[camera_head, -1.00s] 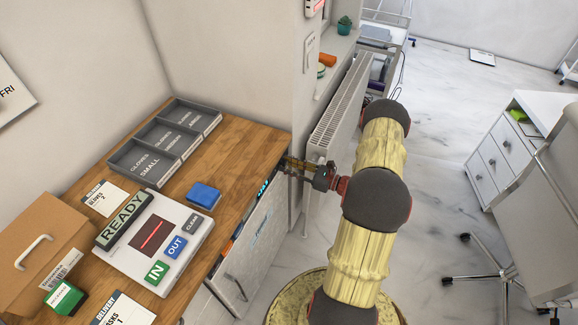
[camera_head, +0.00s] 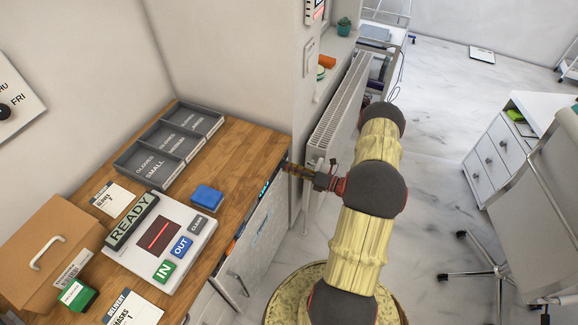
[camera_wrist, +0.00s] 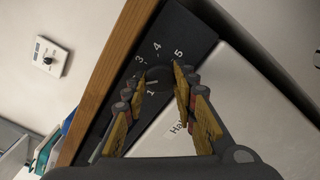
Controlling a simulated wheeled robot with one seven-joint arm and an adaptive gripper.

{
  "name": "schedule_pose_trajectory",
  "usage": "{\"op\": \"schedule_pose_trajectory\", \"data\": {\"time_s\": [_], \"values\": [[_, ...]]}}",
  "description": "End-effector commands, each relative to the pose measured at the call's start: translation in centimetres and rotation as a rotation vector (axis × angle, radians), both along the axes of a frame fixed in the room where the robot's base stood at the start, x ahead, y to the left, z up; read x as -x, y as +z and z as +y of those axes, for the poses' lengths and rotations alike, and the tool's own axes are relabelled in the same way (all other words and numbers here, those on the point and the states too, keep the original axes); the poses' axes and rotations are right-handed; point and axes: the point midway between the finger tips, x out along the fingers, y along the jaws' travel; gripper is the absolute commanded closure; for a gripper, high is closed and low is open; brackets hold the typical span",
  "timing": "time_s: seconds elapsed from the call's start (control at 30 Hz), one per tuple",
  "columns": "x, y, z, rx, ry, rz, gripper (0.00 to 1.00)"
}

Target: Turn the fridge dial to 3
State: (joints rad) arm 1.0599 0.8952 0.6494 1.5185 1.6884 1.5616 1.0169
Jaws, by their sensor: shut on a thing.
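The fridge (camera_head: 262,232) is the pale-fronted unit under the wooden counter's edge. Its dark control strip (camera_wrist: 190,35) shows the numbers 3, 4 and 5 in the wrist view. The small dark round dial (camera_wrist: 160,77) sits on that strip, with a short white mark near its lower left. I cannot tell surely which number it points to. My gripper (camera_wrist: 160,84) is shut on the dial, one fingertip at each side. The left finger covers part of the scale. In the head view my gripper (camera_head: 290,168) reaches the fridge's upper far corner, and the dial is hidden there.
The wooden counter (camera_head: 228,150) carries a grey glove tray (camera_head: 168,144), a blue block (camera_head: 207,196), a panel reading READY (camera_head: 190,235) and a cardboard box (camera_head: 45,255). A radiator (camera_head: 335,125) stands close beyond my gripper. A drawer unit (camera_head: 500,155) and chair stand at right, with open floor between.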

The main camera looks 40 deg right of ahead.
Motion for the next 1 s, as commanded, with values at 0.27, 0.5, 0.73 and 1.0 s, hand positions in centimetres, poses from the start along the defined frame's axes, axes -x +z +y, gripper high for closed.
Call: {"op": "schedule_pose_trajectory", "data": {"time_s": [0.27, 0.5, 0.73, 1.0], "values": [[-0.01, 0.14, -0.07, -0.242, -0.002, 0.101, 0.98], [0.00, 0.16, -0.09, -0.442, -0.003, 0.184, 0.98], [0.02, 0.11, -0.06, -0.598, -0.003, 0.249, 0.98], [0.01, 0.11, -0.09, -0.707, -0.003, 0.293, 0.98]]}}
